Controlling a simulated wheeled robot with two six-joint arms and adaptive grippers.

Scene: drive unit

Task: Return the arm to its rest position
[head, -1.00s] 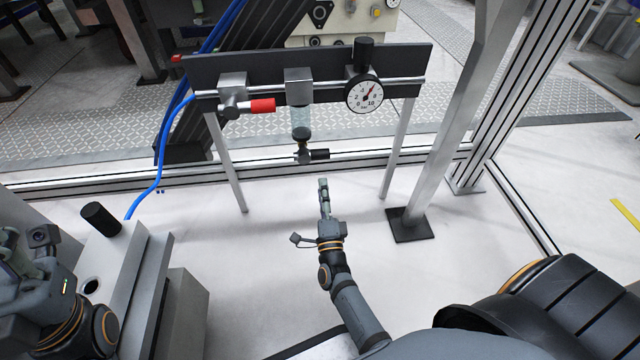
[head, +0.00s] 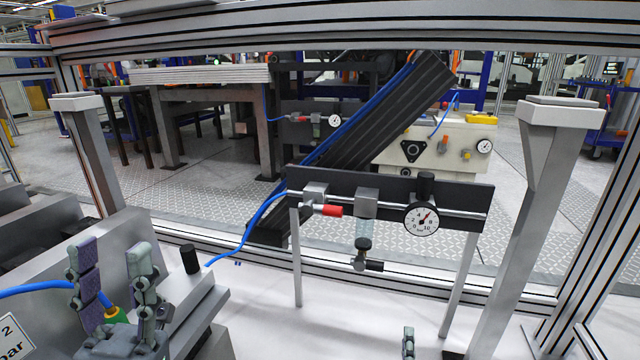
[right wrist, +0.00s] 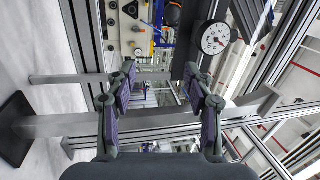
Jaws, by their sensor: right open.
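My left gripper (head: 108,248) is at the lower left of the head view, its two fingers upright and spread apart. A green and yellow connector (head: 116,314) on a blue hose shows between or behind those fingers; I cannot tell if it touches them. Only the tip of my right gripper (head: 408,342) shows at the bottom edge of the head view, below the air-service panel. In the right wrist view my right gripper (right wrist: 160,75) is open and empty, its fingers well apart.
The panel (head: 465,191) carries a red-handled valve (head: 330,210), a black knob (head: 372,266) and a round gauge (head: 421,220). A steel post (head: 530,190) stands to its right. A grey block with a black peg (head: 190,259) is beside my left gripper. White floor under the panel is clear.

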